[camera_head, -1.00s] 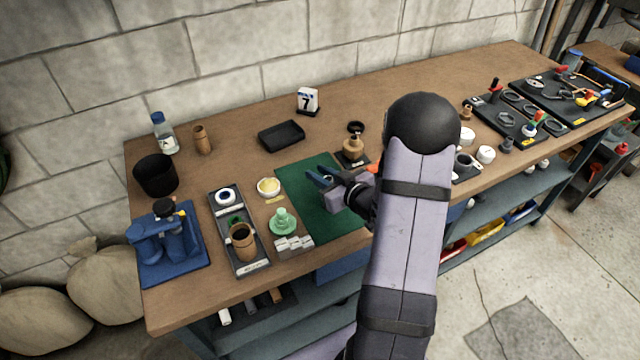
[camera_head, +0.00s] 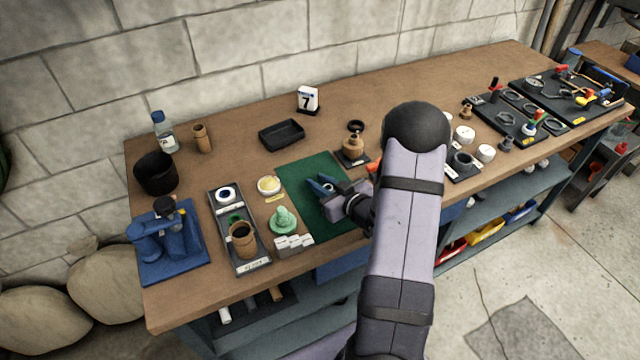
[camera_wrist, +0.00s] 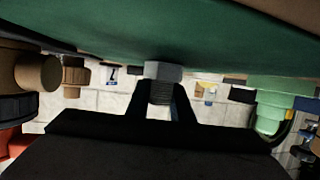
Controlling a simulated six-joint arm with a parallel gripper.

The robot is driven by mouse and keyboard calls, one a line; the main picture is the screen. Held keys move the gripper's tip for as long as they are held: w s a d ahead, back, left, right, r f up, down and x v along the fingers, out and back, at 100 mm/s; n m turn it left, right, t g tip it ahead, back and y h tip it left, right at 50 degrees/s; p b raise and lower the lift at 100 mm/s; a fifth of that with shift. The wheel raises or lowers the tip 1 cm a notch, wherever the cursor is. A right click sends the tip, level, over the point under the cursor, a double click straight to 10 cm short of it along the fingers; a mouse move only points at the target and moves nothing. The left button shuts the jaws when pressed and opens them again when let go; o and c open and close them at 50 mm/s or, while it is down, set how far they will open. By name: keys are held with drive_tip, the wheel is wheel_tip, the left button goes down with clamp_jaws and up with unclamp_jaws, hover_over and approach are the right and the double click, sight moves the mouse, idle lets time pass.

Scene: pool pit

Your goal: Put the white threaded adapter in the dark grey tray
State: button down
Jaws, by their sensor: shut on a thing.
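My gripper (camera_head: 318,186) is low over the green mat, its blue fingers pointing left. In the wrist view my gripper (camera_wrist: 160,95) is shut on the white threaded adapter (camera_wrist: 163,70), which looks light grey there, with a hex-like end and a shaded threaded part between the fingers. The adapter cannot be made out in the head view. The dark grey tray (camera_head: 282,143) lies on the bench behind the mat, up and left of my gripper, and looks empty. Whether the adapter touches the mat is unclear.
The green mat (camera_head: 300,180) has bare room. A brass fitting (camera_head: 353,146) stands behind my gripper. A green fitting (camera_head: 284,219) and a long rack (camera_head: 252,264) stand left. A number block (camera_head: 308,99) stands behind the tray. Bare bench lies between mat and tray.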

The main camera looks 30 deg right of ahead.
sight(331, 189)
drive_tip(key=shift+s+a+f, duration=0.2)
drive_tip(key=shift+s+f, duration=0.15)
drive_tip(key=shift+f, duration=0.3)
drive_tip(key=c, duration=1.6)
unclamp_jaws()
drive_tip(key=shift+f, duration=0.1)
drive_tip(key=shift+o, duration=0.2)
drive_tip(key=shift+w+r+p, duration=0.1)
drive_tip(key=shift+r+p, duration=0.2)
drive_tip(key=shift+r, duration=0.2)
drive_tip(key=shift+s+d, duration=0.2)
drive_tip(key=shift+d, duration=0.1)
drive_tip(key=v, duration=0.6)
drive_tip(key=b+v, duration=0.1)
drive_tip(key=v, duration=0.3)
drive_tip(key=shift+w+r, duration=0.15)
drive_tip(key=shift+r, duration=0.3)
drive_tip(key=shift+o, duration=0.4)
drive_tip(key=shift+s+r, duration=0.25)
drive_tip(key=shift+s, duration=0.35)
